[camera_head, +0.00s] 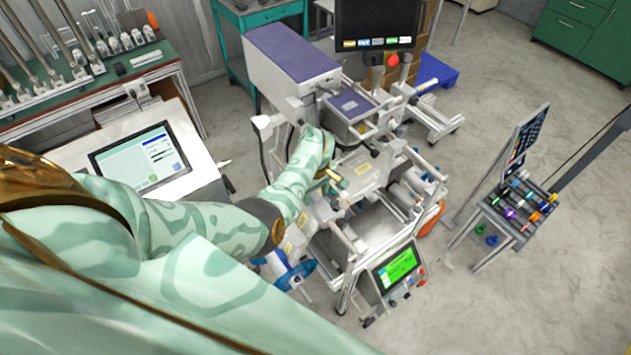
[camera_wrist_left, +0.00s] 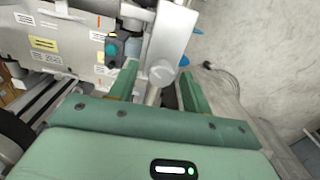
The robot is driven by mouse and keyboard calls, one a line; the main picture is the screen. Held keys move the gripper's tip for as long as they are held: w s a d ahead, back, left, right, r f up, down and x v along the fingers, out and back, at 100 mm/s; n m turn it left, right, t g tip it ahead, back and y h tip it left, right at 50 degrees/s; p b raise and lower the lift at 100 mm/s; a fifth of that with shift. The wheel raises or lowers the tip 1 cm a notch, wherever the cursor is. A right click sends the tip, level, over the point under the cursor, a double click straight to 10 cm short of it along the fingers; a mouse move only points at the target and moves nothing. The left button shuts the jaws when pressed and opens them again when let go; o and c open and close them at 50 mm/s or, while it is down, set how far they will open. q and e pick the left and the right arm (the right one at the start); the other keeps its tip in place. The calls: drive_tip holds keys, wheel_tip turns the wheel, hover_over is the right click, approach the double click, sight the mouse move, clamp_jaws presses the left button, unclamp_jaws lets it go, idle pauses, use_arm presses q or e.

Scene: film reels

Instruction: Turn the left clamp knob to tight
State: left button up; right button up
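The machine (camera_head: 362,172) with grey-white rollers and panels stands mid-picture in the head view. My left arm reaches over it from the left, and my left gripper (camera_head: 335,180) is at its near left side. In the left wrist view the two green fingers of the gripper (camera_wrist_left: 158,72) are apart. A grey-white bracket with a round silver cap (camera_wrist_left: 162,73) shows between and beyond them. A small teal knob (camera_wrist_left: 112,49) on a dark mount is just left of the left fingertip. I cannot tell which part is the left clamp knob, or whether a finger touches it.
A green-screen panel (camera_head: 396,267) is at the machine's near right, and a blue reel (camera_head: 291,272) is below my forearm. A console with a screen (camera_head: 140,157) stands left.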

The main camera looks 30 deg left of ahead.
sight(316, 195)
use_arm(q)
drive_tip(key=shift+r, duration=0.1)
wheel_tip(316, 195, up, 16)
drive_tip(key=p, duration=0.4)
